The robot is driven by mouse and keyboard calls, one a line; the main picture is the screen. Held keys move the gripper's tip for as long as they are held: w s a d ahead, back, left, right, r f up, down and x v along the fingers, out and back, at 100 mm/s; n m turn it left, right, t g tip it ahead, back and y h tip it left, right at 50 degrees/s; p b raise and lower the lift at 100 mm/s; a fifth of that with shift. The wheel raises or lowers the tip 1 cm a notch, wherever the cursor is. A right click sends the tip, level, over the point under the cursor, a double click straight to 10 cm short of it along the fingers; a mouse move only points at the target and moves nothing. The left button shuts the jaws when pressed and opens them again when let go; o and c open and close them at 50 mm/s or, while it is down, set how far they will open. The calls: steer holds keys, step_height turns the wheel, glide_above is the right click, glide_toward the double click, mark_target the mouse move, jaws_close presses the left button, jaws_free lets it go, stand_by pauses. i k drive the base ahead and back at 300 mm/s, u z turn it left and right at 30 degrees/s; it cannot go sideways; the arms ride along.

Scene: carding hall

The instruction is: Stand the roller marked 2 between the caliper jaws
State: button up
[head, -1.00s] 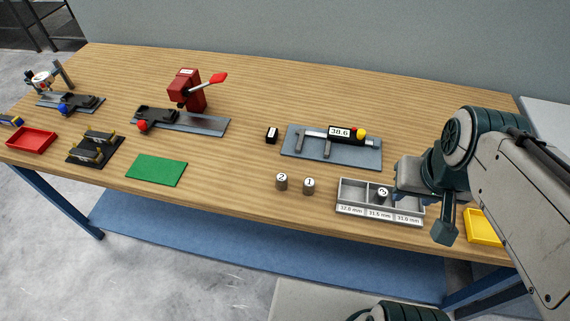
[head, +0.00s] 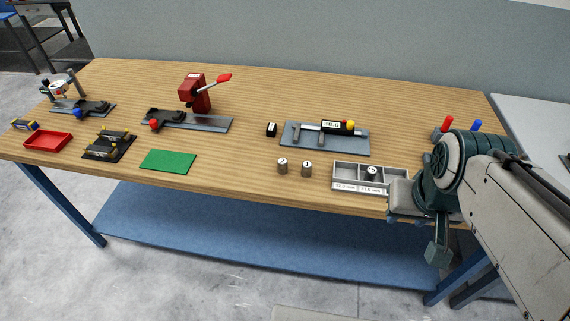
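The roller marked 2 (head: 283,166) stands upright on the bench, a small grey cylinder with a white top. The roller marked 1 (head: 307,169) stands just to its right. The caliper (head: 325,128) lies on a grey plate (head: 355,144) behind them, its jaws to the left and a lit display on it; nothing shows between the jaws. A third roller (head: 372,173) is in the middle compartment of the grey sorting tray (head: 346,186). My gripper (head: 421,222) is at the tray's right front, in front of its right end; its fingers are hidden or too unclear to read.
A small black block (head: 271,130) sits left of the caliper plate. A green mat (head: 168,161), a red tray (head: 47,140) and a red lever device (head: 195,93) are on the left. Red and blue posts (head: 447,125) stand at the right. Bench front centre-left is clear.

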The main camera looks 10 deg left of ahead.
mark_target(283, 162)
steer(key=z, duration=0.25)
steer(key=i, duration=0.55)
steer(key=u, duration=0.95)
